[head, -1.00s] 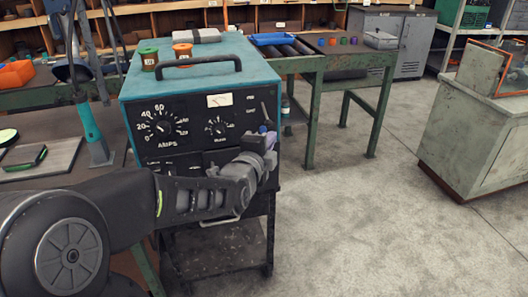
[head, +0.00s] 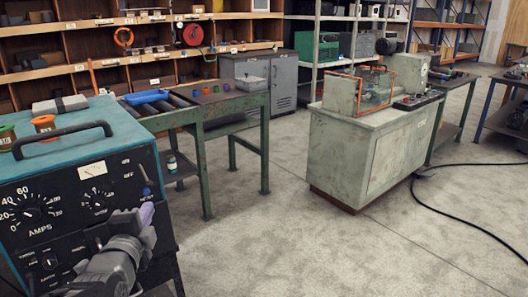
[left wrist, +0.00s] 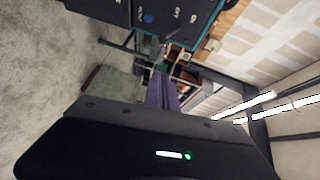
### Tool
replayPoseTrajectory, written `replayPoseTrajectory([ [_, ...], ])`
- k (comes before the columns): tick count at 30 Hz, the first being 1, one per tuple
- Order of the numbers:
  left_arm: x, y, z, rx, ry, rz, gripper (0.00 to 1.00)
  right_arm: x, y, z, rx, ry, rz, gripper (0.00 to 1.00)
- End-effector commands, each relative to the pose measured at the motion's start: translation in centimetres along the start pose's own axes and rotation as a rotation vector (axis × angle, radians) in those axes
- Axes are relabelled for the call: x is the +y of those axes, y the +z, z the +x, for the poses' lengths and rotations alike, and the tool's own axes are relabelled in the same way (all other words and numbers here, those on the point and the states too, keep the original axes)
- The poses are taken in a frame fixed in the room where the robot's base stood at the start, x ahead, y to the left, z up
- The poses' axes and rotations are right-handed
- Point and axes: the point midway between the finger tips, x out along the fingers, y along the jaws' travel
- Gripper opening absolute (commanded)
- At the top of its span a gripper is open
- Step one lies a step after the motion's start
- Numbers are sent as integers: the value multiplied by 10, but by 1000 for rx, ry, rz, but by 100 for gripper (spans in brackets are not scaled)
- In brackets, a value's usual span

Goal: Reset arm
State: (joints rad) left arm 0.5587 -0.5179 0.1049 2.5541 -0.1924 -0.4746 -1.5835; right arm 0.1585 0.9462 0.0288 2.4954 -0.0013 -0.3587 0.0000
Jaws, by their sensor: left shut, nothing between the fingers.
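My left gripper (head: 147,213) is in front of the right part of the welding machine's front panel in the head view. Its purple fingers are closed together with nothing held. In the left wrist view the same fingers (left wrist: 162,93) show shut and empty. The welding machine (head: 82,196) has a teal top, a black front with an AMPS dial, and a black handle. I cannot tell whether the gripper touches the panel. My right gripper is not in view.
A green roller table (head: 234,102) with a blue tray (head: 146,96) stands behind the machine. A grey-green cabinet (head: 345,160) with an orange-framed guard stands right of centre. A black cable (head: 440,222) lies on the floor at right. The concrete floor between is clear.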

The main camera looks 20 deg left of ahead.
Motion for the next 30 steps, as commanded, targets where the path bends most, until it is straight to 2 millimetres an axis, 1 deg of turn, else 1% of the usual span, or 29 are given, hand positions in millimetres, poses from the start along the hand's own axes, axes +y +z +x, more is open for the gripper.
replayPoseTrajectory([
  [4,0,0,0,0,0,-38,0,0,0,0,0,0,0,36],
  [7,1,0,0,-1,5,-130,0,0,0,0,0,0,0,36],
  [11,3,2,0,-10,14,-337,0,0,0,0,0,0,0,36],
  [12,6,3,1,-15,21,-418,0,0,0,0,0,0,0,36],
  [14,20,3,7,-26,57,-555,0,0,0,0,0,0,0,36],
  [17,67,-9,21,-53,174,-821,0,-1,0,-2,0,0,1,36],
  [18,91,-17,26,-70,234,-925,0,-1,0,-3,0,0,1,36],
  [20,127,-31,31,-104,324,-1064,0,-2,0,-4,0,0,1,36],
  [21,152,-42,32,-133,388,-1150,0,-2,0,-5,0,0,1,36],
  [23,193,-60,31,-187,490,-1265,0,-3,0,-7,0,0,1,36],
  [24,222,-74,27,-231,561,-1335,0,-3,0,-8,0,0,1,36],
  [26,266,-95,17,-306,671,-1422,0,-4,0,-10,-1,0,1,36],
  [27,294,-109,7,-361,742,-1468,0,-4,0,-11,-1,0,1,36],
  [29,336,-129,-12,-448,845,-1517,0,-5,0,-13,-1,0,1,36],
  [30,363,-142,-28,-507,914,-1534,0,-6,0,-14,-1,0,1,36],
])
